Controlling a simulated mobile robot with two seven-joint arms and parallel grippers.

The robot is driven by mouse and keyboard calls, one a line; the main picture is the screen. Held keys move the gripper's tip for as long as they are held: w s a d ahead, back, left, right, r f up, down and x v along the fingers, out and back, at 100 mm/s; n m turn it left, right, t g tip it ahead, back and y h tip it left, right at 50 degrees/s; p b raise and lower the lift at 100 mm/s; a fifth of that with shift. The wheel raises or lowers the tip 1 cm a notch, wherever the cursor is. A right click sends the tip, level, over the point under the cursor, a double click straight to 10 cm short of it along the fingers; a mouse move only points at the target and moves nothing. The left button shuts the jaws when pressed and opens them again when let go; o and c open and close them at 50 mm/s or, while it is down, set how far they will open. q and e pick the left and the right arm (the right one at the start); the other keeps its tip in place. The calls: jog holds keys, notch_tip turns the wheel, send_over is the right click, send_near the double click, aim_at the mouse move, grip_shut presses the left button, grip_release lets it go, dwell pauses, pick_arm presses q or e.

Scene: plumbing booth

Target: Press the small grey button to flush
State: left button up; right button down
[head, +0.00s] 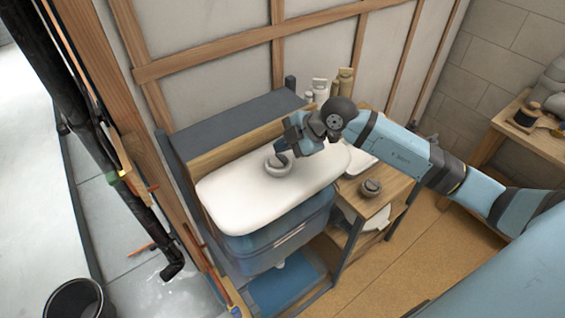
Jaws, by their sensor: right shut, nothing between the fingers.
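A blue translucent tank (275,235) with a white lid (235,200) stands in a grey frame. A small round grey button (277,168) sits on top of the lid. My right gripper (281,149) reaches in from the right and is shut and empty. Its fingertips are at the far edge of the button in the picture; I cannot tell whether they touch it. My left gripper is not in view.
A wooden shelf (388,197) right of the tank carries another round grey piece (370,188). Several bottles (342,84) stand behind my right arm. A black pipe (105,160) runs down on the left, above a black bucket (78,299). A wooden bench (535,138) is at far right.

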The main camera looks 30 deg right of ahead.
jog(key=shift+f, duration=0.25)
dwell(0.6)
dwell(0.6)
dwell(0.6)
jog(key=shift+f, duration=0.15)
jog(key=shift+f, duration=0.25)
jog(key=shift+f, duration=0.15)
dwell(0.3)
